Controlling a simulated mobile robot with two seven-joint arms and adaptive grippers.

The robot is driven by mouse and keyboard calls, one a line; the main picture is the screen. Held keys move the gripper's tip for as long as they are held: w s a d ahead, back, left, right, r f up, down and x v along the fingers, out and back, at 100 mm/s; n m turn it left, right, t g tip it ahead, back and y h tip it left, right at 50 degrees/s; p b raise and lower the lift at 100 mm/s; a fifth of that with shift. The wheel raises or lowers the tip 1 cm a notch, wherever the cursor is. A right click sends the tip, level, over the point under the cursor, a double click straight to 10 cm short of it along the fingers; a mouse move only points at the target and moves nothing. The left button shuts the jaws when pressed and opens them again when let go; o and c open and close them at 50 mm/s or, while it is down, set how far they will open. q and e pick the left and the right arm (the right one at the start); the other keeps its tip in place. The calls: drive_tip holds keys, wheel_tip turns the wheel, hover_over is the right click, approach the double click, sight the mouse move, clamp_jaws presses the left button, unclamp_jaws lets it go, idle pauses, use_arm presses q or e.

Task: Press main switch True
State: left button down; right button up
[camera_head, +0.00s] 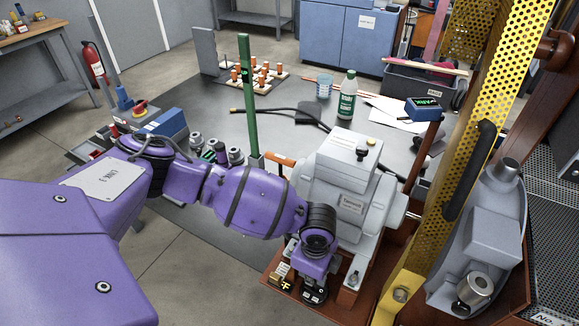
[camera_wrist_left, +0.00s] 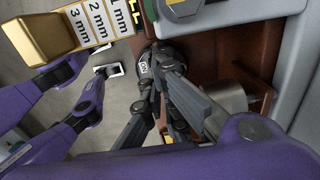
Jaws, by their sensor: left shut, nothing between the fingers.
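My left gripper (camera_head: 314,294) reaches down beside the grey machine housing (camera_head: 340,205) at its front left foot, over the brown base. In the left wrist view its dark fingers (camera_wrist_left: 160,66) are shut with nothing between them, beside a small round dark part with pale markings (camera_wrist_left: 146,62); I cannot tell whether they touch it. A grey box (camera_head: 349,150) on top of the housing carries a dark knob (camera_head: 361,155). I cannot tell which part is the main switch. My right gripper is not in view.
A brass block marked in millimetres (camera_wrist_left: 28,36) stands close to the gripper. A yellow perforated guard (camera_head: 478,130) rises at the right. A green post (camera_head: 247,95) stands behind my arm. The grey table (camera_head: 290,130) holds a green bottle (camera_head: 347,97) and a blue box (camera_head: 423,108).

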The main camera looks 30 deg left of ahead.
use_arm(q)
drive_tip(key=shift+f, duration=0.25)
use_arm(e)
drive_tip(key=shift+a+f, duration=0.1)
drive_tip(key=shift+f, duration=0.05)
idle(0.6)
use_arm(q)
drive_tip(key=shift+f+b, duration=0.35)
drive_tip(key=shift+f, duration=0.55)
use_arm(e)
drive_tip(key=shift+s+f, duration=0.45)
use_arm(q)
drive_tip(key=shift+r, duration=0.1)
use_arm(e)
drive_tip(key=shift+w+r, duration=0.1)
use_arm(q)
drive_tip(key=shift+w+r+p, duration=0.15)
drive_tip(key=shift+r+p, duration=0.35)
drive_tip(key=shift+r, duration=0.25)
drive_tip(key=shift+r+p, duration=1.5)
drive_tip(key=shift+r, duration=1.25)
drive_tip(key=shift+f, duration=0.1)
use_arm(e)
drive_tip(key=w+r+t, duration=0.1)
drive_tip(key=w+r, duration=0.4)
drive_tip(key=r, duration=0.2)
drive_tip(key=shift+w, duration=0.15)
